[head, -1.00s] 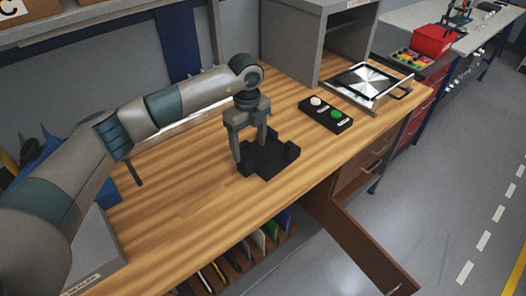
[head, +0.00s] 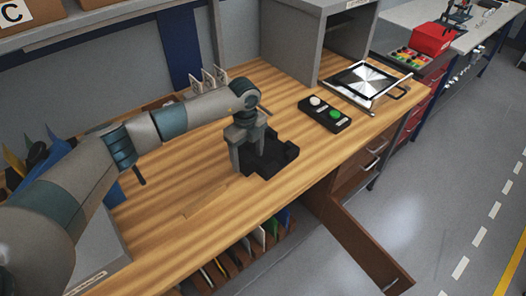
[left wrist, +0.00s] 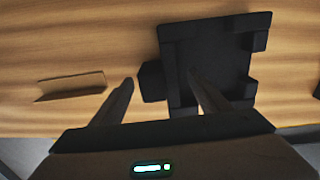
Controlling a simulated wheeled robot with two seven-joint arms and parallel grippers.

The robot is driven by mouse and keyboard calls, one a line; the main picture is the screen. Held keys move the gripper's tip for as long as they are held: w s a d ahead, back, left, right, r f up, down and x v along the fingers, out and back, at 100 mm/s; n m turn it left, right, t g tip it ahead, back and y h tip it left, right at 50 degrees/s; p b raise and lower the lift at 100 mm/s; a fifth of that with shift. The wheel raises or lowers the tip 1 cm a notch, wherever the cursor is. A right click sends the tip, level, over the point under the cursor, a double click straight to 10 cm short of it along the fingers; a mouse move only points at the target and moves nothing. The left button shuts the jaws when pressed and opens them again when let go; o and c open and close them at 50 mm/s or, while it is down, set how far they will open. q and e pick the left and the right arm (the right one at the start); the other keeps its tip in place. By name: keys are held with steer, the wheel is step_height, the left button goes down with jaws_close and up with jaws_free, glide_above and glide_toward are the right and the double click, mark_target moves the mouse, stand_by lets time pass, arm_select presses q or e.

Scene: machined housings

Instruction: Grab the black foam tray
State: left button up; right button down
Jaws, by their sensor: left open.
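The black foam tray (head: 272,158) lies flat on the wooden bench in the head view. It has raised corner blocks and a small tab on one side, and it also shows in the left wrist view (left wrist: 215,60). My left gripper (head: 250,158) points down over the tray's left part, open. In the left wrist view, the open fingers (left wrist: 161,78) straddle the tray's tabbed side. One fingertip is left of the tab and the other is over the tray's inside. I cannot tell whether they touch it. My right gripper is not in view.
A black button box (head: 325,113) with white and green buttons lies right of the tray. A silver-framed plate (head: 367,83) is farther right. A grey open cabinet (head: 318,45) stands behind. A door (head: 365,243) hangs open below the bench. The bench front is mostly clear.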

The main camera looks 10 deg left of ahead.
arm_select(q)
steer(key=shift+f, duration=0.75)
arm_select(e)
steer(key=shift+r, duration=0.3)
arm_select(q)
steer(key=shift+c, duration=0.6)
steer(key=c, duration=1.1)
steer(key=shift+o, duration=0.2)
